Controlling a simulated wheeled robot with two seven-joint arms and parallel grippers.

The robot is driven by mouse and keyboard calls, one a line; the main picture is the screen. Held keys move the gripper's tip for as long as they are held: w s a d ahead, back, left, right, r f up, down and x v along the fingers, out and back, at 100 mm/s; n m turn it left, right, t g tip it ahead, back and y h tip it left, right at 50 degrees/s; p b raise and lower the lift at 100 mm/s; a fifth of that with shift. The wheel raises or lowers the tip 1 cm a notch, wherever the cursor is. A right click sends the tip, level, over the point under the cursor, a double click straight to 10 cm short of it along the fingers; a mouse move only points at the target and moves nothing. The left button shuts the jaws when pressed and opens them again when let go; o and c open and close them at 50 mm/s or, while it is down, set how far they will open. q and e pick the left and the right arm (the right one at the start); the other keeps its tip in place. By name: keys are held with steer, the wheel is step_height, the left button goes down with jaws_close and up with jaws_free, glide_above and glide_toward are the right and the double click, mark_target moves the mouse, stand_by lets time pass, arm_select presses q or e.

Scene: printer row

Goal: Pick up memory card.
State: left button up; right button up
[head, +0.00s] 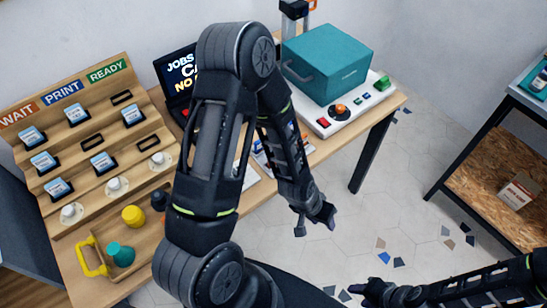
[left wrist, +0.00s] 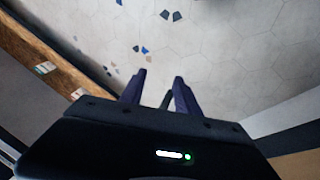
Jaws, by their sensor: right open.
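Several small dark cards with pale blue-and-white labels, which look like memory cards (head: 132,115), sit on the stepped wooden rack (head: 100,140) at the left of the head view. I cannot tell which one the task means. My left gripper (head: 315,217) hangs over the floor, in front of the table edge and well right of the rack. Its two fingers stand apart and empty in the left wrist view (left wrist: 158,92). My right gripper (head: 368,291) is open and empty over the floor at the bottom right, far from the cards.
A laptop (head: 178,70) and a teal box (head: 328,60) on a white machine stand farther back. A shelf unit (head: 485,150) stands at right. My left arm hides the table's middle.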

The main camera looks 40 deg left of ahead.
arm_select(q)
steer(key=w+a+r, duration=0.3)
steer(key=a+r, duration=0.1)
steer(key=r, duration=0.1)
steer(key=w+a+r+m+y, duration=0.1)
steer(key=w+a+r, duration=0.3)
steer(key=r, duration=0.1)
steer(key=w+a+r+m+t+y+p, duration=0.1)
steer(key=w+a+r, duration=0.3)
steer(key=r, duration=0.2)
steer(key=shift+a, duration=0.15)
steer(key=s+a+r+g, duration=0.1)
steer(key=s+a, duration=0.1)
steer(key=s+a+r+m+g+y, duration=0.1)
steer(key=s+a+r, duration=0.1)
steer(key=a, duration=0.1)
steer(key=s+a+r+m+g, duration=0.1)
steer(key=s+a, duration=0.1)
steer(key=s, duration=0.1)
steer(key=shift+a+r+g, duration=0.3)
steer(key=shift+a+g, duration=0.1)
steer(key=shift+f, duration=1.4)
